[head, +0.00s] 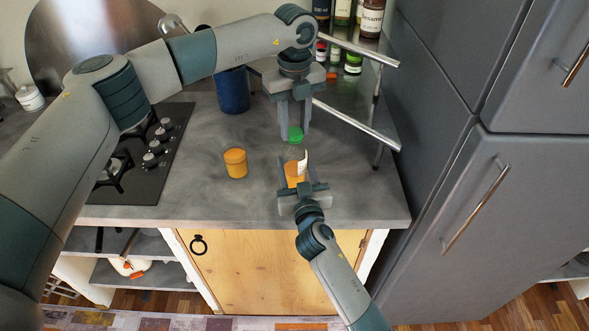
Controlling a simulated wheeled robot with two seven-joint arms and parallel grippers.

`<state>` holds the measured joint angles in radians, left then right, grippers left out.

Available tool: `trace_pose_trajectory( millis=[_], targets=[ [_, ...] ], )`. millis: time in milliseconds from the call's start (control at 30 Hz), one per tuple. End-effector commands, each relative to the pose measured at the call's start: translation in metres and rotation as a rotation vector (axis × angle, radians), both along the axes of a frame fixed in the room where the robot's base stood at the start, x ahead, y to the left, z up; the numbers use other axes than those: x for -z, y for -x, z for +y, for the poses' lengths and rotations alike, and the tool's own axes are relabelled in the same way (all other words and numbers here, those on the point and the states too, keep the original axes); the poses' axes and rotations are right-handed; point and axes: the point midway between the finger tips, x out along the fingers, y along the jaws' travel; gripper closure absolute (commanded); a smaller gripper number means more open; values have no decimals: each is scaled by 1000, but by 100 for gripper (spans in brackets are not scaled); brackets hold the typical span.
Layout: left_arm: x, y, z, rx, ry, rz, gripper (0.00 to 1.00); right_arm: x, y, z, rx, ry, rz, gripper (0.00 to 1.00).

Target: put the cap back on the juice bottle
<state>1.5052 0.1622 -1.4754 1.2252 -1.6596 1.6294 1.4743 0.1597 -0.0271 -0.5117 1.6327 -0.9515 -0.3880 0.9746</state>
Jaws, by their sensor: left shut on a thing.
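My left gripper (294,124) points straight down and is shut on the green cap (295,135). The cap sits low between its fingertips, right above the juice bottle (294,172) as seen in the head view. The bottle stands upright on the grey counter, with orange juice, a clear upper part and a whitish label. I cannot tell whether cap and bottle neck touch. My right gripper (303,186) reaches in from the front, its fingers on either side of the bottle's lower part. It hides the bottle's base, and whether its fingers press on the bottle is unclear.
A metal rack (352,121) with spice jars is at the back right. A black hob (140,178) lies at left.

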Motion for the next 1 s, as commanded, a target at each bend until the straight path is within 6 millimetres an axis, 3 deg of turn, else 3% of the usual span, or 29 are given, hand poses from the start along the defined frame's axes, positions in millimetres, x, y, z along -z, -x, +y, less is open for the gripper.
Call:
trace_pose_trajectory(
  millis=[1000],
  targets=[
    [1, 0, 0, 1576, -1, 1, 95, 0, 0, 0, -1, 0, 0, 100]
  ],
)
